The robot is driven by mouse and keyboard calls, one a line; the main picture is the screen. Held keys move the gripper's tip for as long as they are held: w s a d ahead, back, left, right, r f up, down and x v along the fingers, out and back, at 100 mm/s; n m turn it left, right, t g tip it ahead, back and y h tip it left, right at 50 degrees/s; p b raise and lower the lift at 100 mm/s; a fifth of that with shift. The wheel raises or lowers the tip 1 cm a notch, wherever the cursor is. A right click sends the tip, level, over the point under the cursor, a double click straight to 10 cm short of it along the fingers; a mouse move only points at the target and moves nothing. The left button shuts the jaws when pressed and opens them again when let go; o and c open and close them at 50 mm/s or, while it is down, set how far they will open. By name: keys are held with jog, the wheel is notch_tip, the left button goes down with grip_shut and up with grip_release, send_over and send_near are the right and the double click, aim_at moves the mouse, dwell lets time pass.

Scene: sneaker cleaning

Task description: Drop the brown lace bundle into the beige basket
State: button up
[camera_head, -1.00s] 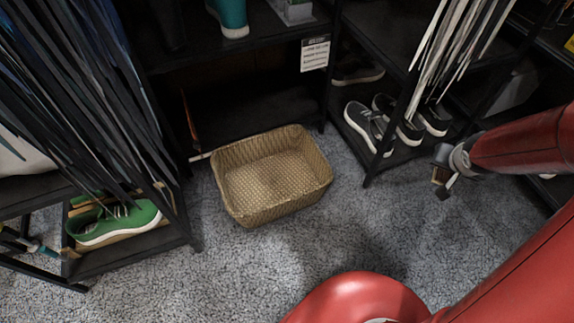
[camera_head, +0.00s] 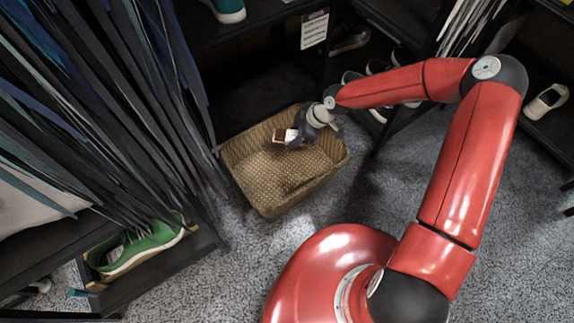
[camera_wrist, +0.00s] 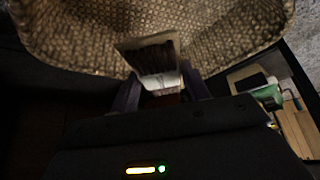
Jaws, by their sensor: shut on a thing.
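The beige woven basket (camera_head: 247,185) stands on the carpet in the head view, its inside looking empty. My gripper (camera_head: 292,138) is over the basket opening, toward its back right. It is shut on the brown lace bundle (camera_head: 281,134), a small dark brown piece with a pale wrap. In the wrist view, the bundle (camera_wrist: 150,56) sits between the two fingers (camera_wrist: 162,88), in front of the basket weave (camera_wrist: 75,38). The exact height above the basket floor is hard to tell.
Long dark laces (camera_head: 110,90) hang at the left, close to the basket. A green sneaker (camera_head: 140,247) sits on a low black shelf at the lower left. Black shelves with shoes stand behind and right. Grey carpet (camera_head: 240,270) is clear in front.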

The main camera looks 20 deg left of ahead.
jog(key=shift+s+a+f+n, duration=0.1)
jog(key=shift+a+f+n, duration=0.25)
jog(key=shift+a, duration=0.25)
notch_tip(320, 180, down, 6)
jog(key=b, duration=0.4)
jog(key=shift+r, duration=0.25)
jog(key=o, duration=1)
jog(key=p+v, duration=0.1)
jog(key=v, duration=0.7)
